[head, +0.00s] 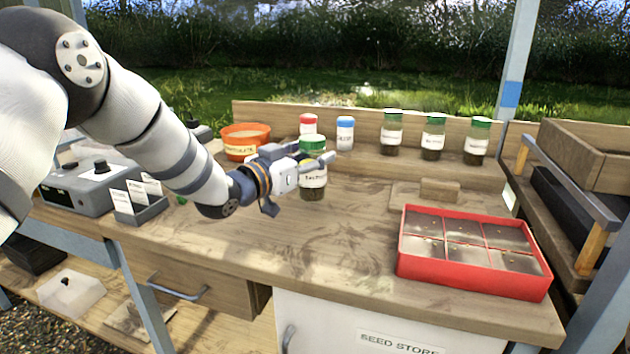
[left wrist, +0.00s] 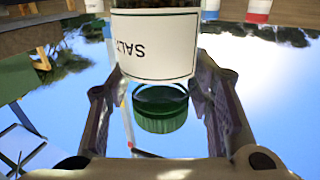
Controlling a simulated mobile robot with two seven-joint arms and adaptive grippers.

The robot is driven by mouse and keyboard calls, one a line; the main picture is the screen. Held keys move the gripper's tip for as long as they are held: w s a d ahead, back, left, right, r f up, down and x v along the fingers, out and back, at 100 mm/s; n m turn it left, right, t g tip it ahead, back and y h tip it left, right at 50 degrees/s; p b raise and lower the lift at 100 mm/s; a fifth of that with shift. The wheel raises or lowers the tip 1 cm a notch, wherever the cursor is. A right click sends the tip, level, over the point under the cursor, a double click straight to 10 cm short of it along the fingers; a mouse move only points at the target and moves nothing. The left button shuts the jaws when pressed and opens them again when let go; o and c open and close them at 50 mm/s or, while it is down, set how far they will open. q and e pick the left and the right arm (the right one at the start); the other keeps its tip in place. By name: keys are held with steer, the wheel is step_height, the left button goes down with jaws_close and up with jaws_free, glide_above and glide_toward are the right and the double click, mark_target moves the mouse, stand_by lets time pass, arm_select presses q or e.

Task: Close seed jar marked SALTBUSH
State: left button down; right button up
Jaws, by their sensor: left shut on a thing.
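The seed jar (head: 313,181) stands on the bench, its white label partly readable as SALT in the left wrist view (left wrist: 152,47), where it appears upside down. A green lid (head: 312,142) is over the jar; the left wrist view shows the lid (left wrist: 160,112) between my fingers, its dark underside showing. The lid appears raised off the jar, with a small gap between them. My right gripper is not in view.
Behind stand a red-lidded jar (head: 307,124), a blue-lidded jar (head: 345,133) and an orange tub (head: 243,155). Several green-lidded jars (head: 433,136) line the back. A red tray (head: 474,282) sits at right. The bench front centre is clear.

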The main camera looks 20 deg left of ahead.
mark_target(313, 176)
arm_select(q)
steer(key=shift+w+a+f, duration=0.15)
steer(key=shift+w+f, duration=0.8)
steer(key=shift+f, duration=0.25)
steer(key=shift+r, duration=0.2)
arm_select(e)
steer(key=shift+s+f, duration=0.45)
arm_select(q)
steer(key=shift+w+f+b, duration=0.2)
steer(key=shift+f+b, duration=0.1)
steer(key=shift+w+a+f, duration=0.1)
steer(key=shift+f, duration=1.4)
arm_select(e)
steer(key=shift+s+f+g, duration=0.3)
